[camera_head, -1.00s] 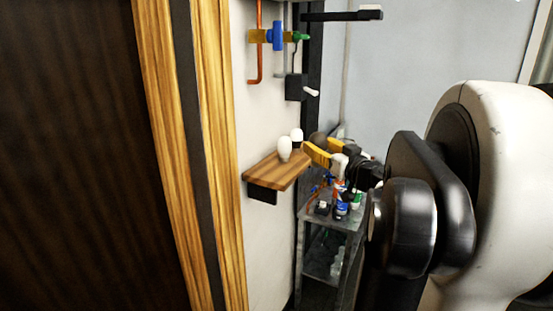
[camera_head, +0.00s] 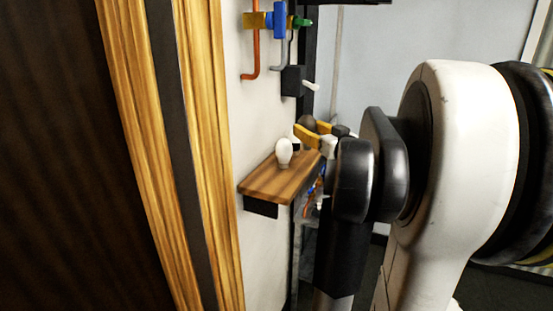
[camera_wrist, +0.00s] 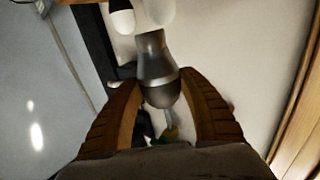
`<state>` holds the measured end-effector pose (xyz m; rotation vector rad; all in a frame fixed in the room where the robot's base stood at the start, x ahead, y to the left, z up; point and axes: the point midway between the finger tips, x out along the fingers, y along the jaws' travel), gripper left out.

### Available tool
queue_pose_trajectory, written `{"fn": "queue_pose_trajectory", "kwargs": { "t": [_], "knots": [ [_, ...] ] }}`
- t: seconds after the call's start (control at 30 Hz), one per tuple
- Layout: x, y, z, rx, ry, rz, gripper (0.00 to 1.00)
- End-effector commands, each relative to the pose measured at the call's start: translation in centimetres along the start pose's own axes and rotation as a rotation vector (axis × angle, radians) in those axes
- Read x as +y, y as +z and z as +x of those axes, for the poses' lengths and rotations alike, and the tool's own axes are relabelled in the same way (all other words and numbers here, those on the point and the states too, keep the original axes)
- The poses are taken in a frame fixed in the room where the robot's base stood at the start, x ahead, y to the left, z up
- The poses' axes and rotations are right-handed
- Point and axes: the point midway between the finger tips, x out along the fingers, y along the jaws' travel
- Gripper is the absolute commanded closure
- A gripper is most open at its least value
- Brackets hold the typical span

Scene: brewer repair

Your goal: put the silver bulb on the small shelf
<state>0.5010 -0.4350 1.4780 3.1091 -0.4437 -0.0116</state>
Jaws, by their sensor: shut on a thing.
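The silver bulb (camera_wrist: 160,84) is between the two yellow fingers of my gripper (camera_wrist: 160,105) in the wrist view. Its round end is toward my palm and its narrow end points away toward the shelf side. In the head view my gripper (camera_head: 308,134) is near the far right end of the small wooden shelf (camera_head: 265,184). The bulb shows there as a dark round shape (camera_head: 307,121) at the fingers. Whether it touches the shelf cannot be told.
A white bulb (camera_head: 284,150) stands upright on the shelf. A second white bulb with a dark base (camera_wrist: 122,20) is close by, mostly hidden in the head view. Pipes with a blue valve (camera_head: 279,20) and a black box (camera_head: 293,80) are on the wall above.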

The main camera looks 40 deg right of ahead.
Motion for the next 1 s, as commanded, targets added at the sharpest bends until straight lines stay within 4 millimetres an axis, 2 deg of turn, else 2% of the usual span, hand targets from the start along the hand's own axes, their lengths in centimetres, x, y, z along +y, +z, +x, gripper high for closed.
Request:
{"fn": "queue_pose_trajectory", "kwargs": {
  "t": [0.3,0.5,0.67,0.9,1.0],
  "knots": [
    [-6.8,4.3,2.6,0.0,-0.006,0.0,0.85],
    [-9.9,6.3,3.9,0.0,-0.003,0.0,0.85],
    [-10.5,7.2,4.2,0.0,0.0,0.0,0.85],
    [-10.5,10.6,4.2,0.0,0.001,0.0,0.85],
    [-10.5,10.8,4.2,0.0,0.001,0.0,0.85]
  ]
}}
